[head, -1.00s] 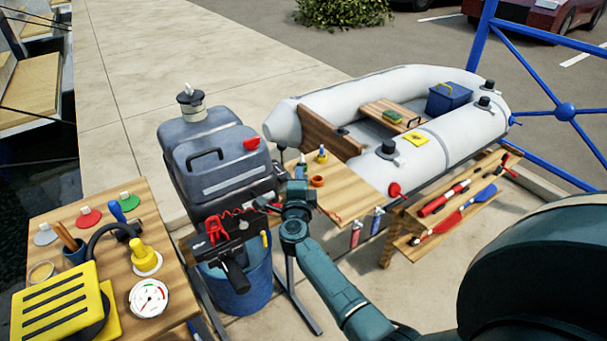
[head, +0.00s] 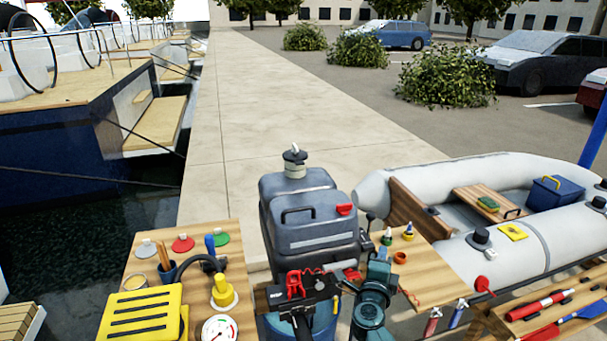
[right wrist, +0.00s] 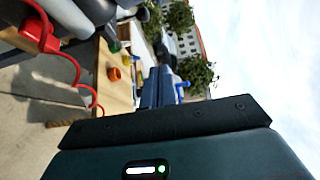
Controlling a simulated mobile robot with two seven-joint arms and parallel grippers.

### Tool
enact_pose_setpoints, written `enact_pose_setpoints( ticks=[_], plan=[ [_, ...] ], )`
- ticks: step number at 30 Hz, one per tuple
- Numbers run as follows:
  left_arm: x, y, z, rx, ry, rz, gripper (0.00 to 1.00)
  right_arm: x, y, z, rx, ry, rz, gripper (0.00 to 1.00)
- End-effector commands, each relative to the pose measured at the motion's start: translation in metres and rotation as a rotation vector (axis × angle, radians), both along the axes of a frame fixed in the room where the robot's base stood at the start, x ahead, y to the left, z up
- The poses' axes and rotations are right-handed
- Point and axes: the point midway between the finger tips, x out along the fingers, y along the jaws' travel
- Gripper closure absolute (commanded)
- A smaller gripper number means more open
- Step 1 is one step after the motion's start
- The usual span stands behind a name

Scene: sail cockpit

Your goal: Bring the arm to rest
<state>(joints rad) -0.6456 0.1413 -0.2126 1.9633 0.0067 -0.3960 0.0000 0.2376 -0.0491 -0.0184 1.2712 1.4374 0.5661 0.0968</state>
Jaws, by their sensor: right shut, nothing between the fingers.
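My right arm rises from the bottom of the head view, just right of the grey outboard motor (head: 308,215). Its right gripper (head: 384,250) points away from me near the left part of a small wooden table (head: 435,275). The gripper is shut and empty. In the right wrist view the closed fingers (right wrist: 160,85) show beyond the dark housing, with nothing between them. My left gripper is in neither view.
A wooden bench at left holds a yellow slotted case (head: 143,312), a yellow-capped fitting (head: 223,292) and a gauge (head: 219,330). A grey inflatable boat (head: 545,250) lies at right. Red clips and a cord (head: 300,283) hang on the motor. The pavement (head: 300,110) behind is clear.

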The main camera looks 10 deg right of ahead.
Motion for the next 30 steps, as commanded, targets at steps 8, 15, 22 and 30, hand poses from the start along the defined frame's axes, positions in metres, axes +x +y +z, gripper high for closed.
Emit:
enact_pose_setpoints(
  ticks=[8,15,22,30],
  plan=[
    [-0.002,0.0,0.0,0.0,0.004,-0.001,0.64,-0.025,0.07,0.025,-0.322,0.026,0.424,1.0],
    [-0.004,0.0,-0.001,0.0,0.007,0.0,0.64,-0.114,0.151,0.001,-0.774,0.273,0.946,1.0],
    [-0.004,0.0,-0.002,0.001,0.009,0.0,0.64,-0.22,0.157,-0.038,-1.087,0.671,1.273,1.0],
    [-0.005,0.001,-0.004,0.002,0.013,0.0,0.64,-0.296,0.126,-0.048,-1.213,1.014,1.406,1.0]
  ],
)
